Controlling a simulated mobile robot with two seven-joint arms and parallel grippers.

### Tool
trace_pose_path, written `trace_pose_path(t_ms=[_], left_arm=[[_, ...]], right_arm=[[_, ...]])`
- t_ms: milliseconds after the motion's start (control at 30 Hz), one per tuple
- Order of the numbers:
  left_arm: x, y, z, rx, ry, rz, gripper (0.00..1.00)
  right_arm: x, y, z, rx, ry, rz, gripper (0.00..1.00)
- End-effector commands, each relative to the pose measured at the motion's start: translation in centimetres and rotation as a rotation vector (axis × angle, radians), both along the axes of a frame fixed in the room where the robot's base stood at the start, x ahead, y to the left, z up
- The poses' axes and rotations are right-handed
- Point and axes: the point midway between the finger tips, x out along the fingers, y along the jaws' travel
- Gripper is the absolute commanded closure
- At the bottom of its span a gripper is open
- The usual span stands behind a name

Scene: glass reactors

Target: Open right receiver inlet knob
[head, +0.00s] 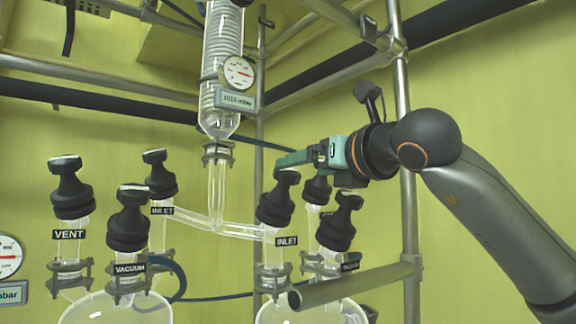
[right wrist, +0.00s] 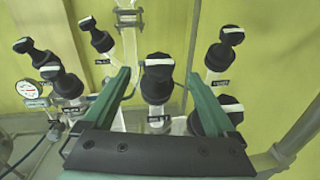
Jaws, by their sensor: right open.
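The right receiver's inlet knob (head: 276,203) is black with a pale stripe on top, above a glass neck labelled INLET (head: 287,241). My right gripper (head: 290,160) comes in from the right, its green fingers at the height of the knob's top. In the right wrist view the open fingers (right wrist: 162,82) lie on either side of a black knob (right wrist: 157,85), which appears to be this inlet knob. Whether a finger touches it I cannot tell. The left gripper is not in view.
Other black knobs stand close by: one behind (head: 317,189) and one at front right (head: 337,225). The left vessel has vent (head: 70,190), vacuum (head: 130,220) and inlet (head: 160,176) knobs. A glass condenser (head: 222,60) hangs above; a metal pole (head: 404,180) stands right.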

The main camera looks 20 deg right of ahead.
Motion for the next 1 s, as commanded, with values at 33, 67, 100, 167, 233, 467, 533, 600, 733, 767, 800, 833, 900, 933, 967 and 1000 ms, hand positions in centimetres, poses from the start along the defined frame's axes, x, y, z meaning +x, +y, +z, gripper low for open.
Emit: trace_pose_path(t_ms=[33,67,100,167,233,467,533,600,733,767,800,833,900,933,967,1000], left_arm=[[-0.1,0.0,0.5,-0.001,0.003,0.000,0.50],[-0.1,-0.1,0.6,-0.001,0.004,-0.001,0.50],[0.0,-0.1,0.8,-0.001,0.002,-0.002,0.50],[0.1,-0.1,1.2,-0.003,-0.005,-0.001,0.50],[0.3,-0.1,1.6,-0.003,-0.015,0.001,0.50],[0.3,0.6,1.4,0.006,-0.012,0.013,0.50],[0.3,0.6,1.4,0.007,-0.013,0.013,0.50],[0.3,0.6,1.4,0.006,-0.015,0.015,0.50],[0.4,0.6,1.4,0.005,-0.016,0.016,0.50],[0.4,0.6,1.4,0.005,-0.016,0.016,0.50],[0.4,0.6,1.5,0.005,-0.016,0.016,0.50],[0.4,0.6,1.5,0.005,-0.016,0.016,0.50],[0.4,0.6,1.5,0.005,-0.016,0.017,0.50],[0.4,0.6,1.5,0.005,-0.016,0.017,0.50],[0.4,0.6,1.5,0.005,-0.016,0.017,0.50],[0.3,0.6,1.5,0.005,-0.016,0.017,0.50]], right_arm=[[1.2,0.3,0.2,0.000,0.004,0.000,0.08],[1.8,0.4,0.2,-0.001,0.004,-0.001,0.08],[2.5,0.6,0.2,0.000,0.003,-0.001,0.08],[3.5,0.8,0.2,0.000,0.003,0.000,0.08],[4.5,1.0,0.2,0.001,0.002,0.000,0.08],[6.3,1.4,0.0,0.000,0.001,0.000,0.08],[6.5,1.4,0.0,-0.001,0.000,0.000,0.08],[6.5,1.4,0.0,-0.001,0.000,0.001,0.08],[6.5,1.4,0.0,-0.001,0.000,0.001,0.08],[6.5,1.4,0.0,0.000,0.000,0.001,0.09],[6.5,1.4,0.0,0.000,0.000,0.001,0.14],[6.5,1.4,0.0,0.000,0.000,0.001,0.17],[6.5,1.4,0.0,0.000,0.000,0.001,0.25],[6.5,1.4,0.0,0.000,0.000,0.001,0.29],[6.5,1.4,0.0,0.000,0.000,0.001,0.32],[6.5,1.4,0.0,0.000,0.000,0.001,0.36]])
